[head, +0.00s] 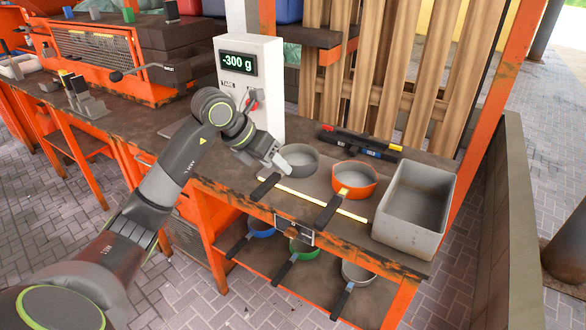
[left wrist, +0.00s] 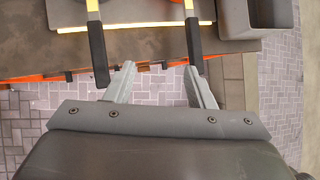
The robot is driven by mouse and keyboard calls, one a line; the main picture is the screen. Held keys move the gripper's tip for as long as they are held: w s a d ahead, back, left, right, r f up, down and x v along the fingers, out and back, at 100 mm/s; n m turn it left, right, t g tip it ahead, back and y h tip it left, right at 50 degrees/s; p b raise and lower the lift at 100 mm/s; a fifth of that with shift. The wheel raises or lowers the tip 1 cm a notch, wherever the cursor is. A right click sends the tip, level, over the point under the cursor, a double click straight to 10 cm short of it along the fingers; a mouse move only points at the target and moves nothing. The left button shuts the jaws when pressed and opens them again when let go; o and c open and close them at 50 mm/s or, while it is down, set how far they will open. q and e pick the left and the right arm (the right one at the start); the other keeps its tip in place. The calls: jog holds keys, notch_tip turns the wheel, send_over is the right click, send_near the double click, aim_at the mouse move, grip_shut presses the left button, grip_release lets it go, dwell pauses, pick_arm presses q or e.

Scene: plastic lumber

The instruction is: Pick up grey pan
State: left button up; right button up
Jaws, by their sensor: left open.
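A grey pan (head: 299,161) sits on the workbench top, its dark handle (head: 265,188) pointing to the front edge. A second grey pan (head: 357,271) is on the shelf below. My left gripper (head: 281,165) is just above the upper grey pan's near-left side, hiding part of it. In the left wrist view, my left gripper (left wrist: 160,74) is open and empty. The left dark handle (left wrist: 98,52) lies just left of its fingers, and another dark handle (left wrist: 194,36) is near the right finger. My right gripper is not in view.
An orange pan (head: 353,180) stands right of the upper grey pan, then a grey bin (head: 421,248). A white scale (head: 248,90) reading -300 g stands behind my gripper. Blue (head: 261,229) and green (head: 305,250) pans are on the lower shelf. A yellow strip (head: 296,194) crosses the bench.

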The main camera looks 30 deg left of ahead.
pick_arm(q)
jog(key=a+r+n+g+y, duration=0.1)
jog(key=a+r+n+y, duration=0.15)
jog(key=a, duration=0.35)
jog(key=y+b, duration=0.1)
jog(key=b, duration=0.6)
send_near(263, 185)
jog(key=shift+w+d+f+m, duration=0.2)
jog(key=shift+w+f+m, duration=0.05)
jog(key=shift+f+m, duration=0.1)
jog(key=x, duration=0.4)
jog(key=shift+w+f+p, duration=0.15)
jog(key=shift+f+p, duration=0.05)
jog(key=shift+p, duration=0.2)
jog(key=shift+s+p+x, duration=0.15)
jog(key=shift+p+x, duration=0.1)
jog(key=shift+x, duration=1.15)
jog(key=shift+s+p+x, duration=0.1)
jog(key=shift+p+x, duration=0.15)
jog(key=shift+x, duration=1.1)
jog(key=shift+a+f, duration=0.1)
jog(key=shift+f, duration=0.05)
grip_shut()
